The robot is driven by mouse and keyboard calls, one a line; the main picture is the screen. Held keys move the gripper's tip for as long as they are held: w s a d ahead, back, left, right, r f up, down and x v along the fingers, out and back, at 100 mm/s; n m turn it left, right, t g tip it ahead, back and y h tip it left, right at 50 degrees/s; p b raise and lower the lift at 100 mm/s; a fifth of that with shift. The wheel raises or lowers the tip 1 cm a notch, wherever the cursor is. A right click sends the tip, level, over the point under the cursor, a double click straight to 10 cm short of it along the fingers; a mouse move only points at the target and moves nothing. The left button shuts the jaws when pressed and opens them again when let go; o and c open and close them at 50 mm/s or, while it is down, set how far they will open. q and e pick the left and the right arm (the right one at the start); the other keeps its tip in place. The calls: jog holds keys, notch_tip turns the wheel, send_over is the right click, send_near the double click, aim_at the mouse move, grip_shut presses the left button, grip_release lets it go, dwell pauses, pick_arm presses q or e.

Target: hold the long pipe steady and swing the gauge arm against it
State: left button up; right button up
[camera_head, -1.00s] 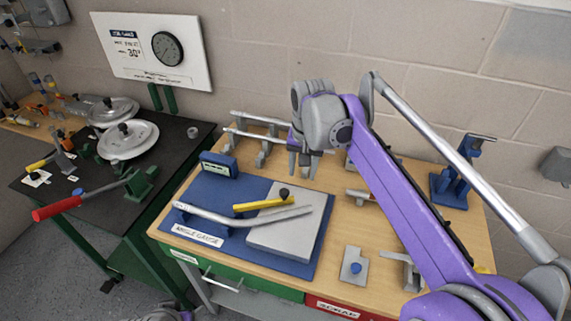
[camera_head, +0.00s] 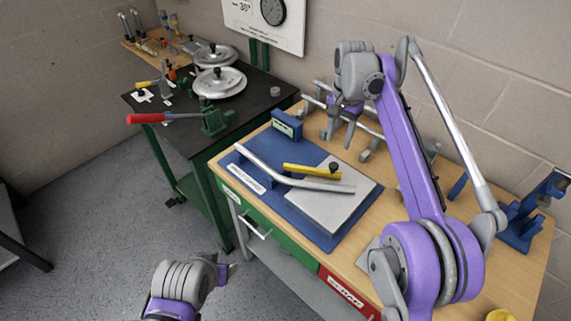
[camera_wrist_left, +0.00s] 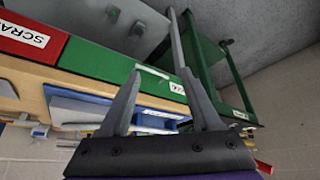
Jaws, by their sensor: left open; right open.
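The long pipe (camera_head: 270,172), a bent silver tube, lies across the blue angle gauge base (camera_head: 345,232) on the wooden bench. The yellow gauge arm (camera_head: 305,170) with a black knob lies beside the pipe over the grey plate (camera_head: 325,207), angled slightly to the pipe. Whether they touch is unclear. My right gripper (camera_head: 339,132) is open and points down behind the gauge, near the rear pipe rack, apart from the pipe. My left gripper (camera_head: 229,268) is low in front of the bench. In the left wrist view its fingers (camera_wrist_left: 160,75) are apart with nothing between them.
A blue display box (camera_head: 287,125) stands at the gauge's back left corner. A dark table (camera_head: 165,120) at left holds a red-handled tool (camera_head: 165,118) and round silver discs (camera_head: 220,82). A green drawer (camera_head: 262,222) and red scrap drawer (camera_head: 347,293) face the floor.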

pick_arm(q)
jog(key=w+r+n+t+y, duration=0.25)
jog(key=w+n, duration=0.45)
jog(key=w, duration=0.6)
jog(key=n+t, duration=0.4)
jog(key=n, duration=0.3)
send_near(262, 166)
jog(key=x, duration=0.9)
jog(key=shift+w+f, duration=0.1)
jog(key=shift+f, duration=0.05)
grip_shut()
